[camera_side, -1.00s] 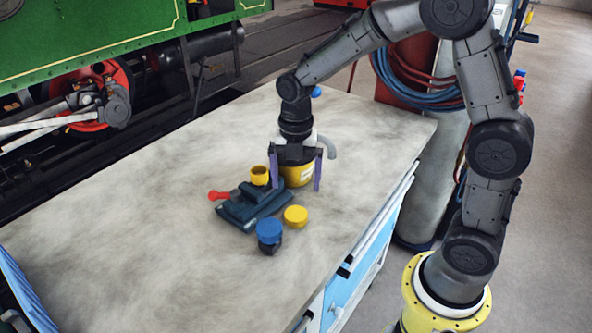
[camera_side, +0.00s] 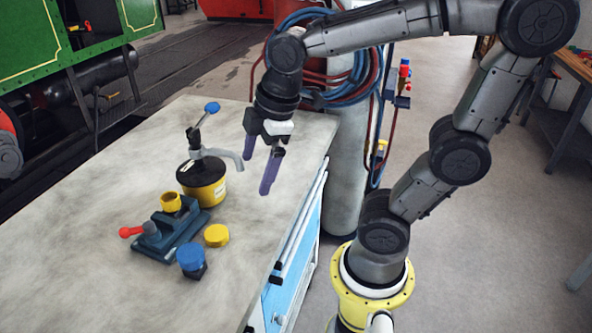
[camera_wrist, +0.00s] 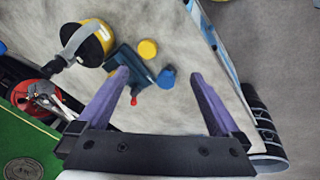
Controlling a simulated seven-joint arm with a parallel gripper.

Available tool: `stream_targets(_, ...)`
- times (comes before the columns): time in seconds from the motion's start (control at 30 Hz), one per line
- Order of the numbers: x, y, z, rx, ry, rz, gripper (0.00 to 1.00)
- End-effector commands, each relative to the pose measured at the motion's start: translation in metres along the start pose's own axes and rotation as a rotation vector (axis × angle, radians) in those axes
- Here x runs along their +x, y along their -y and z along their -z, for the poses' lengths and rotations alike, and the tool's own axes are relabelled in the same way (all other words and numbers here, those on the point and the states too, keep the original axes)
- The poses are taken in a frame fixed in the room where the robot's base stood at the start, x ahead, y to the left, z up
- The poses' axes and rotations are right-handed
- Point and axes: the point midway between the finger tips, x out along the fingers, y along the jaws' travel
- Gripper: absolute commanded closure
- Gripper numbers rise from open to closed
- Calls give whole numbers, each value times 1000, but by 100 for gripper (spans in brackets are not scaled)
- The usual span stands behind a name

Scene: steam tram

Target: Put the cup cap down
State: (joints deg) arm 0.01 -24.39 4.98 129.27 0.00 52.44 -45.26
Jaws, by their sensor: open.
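A flat round yellow piece (camera_side: 216,235), which looks like the cup cap, lies on the table to the right of the vise. It also shows in the wrist view (camera_wrist: 147,49). A yellow cup (camera_side: 171,201) stands in the dark blue vise (camera_side: 178,236), which has a red-knobbed handle (camera_side: 131,231). My gripper (camera_side: 256,172) is open and empty, raised above the right side of the table, apart from all these things. In the wrist view its purple fingers (camera_wrist: 160,75) are spread wide.
A yellow pot (camera_side: 204,190) with a grey spout and blue-knobbed lever stands behind the vise. A blue round piece on a dark block (camera_side: 190,257) stands in front. Bare table (camera_side: 90,290) lies at front left. Hoses and a gas cylinder (camera_side: 345,175) stand beyond the right edge.

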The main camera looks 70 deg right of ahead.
Motion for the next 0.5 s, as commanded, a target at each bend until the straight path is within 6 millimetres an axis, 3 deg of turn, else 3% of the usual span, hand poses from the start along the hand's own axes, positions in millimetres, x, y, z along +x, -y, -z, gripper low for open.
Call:
stream_targets(0.23, -22, 37, -36, 548, -119, -67, 0)
stream_targets(0.5, -24, 51, -50, 784, -173, -72, 0)
